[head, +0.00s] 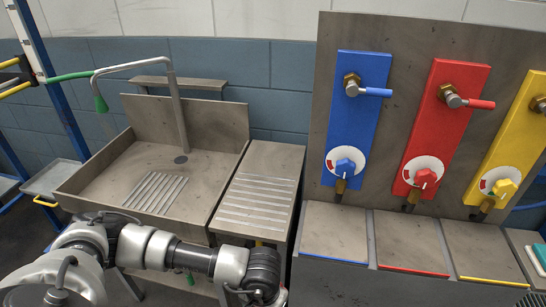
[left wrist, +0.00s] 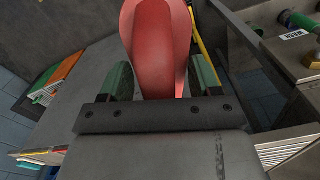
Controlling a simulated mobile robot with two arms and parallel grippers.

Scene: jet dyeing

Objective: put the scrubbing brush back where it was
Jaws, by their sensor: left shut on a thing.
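My left gripper (left wrist: 163,78) is shut on a smooth, rounded red thing (left wrist: 157,45), which looks like the scrubbing brush. It sits between the two green-padded fingers in the left wrist view and runs out past the top edge. No bristles show. In the head view my left arm reaches in from the lower left to the bottom middle, in front of the sink unit. Its fingers and the held thing are below the picture there. My right gripper is in neither view.
The sink (head: 140,168) with its tap (head: 176,105) is at the left, beside a ribbed drainboard (head: 258,192). Blue, red and yellow valve panels (head: 357,110) stand behind bare tiles (head: 335,232). A green-and-white item (head: 540,256) lies at the right edge.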

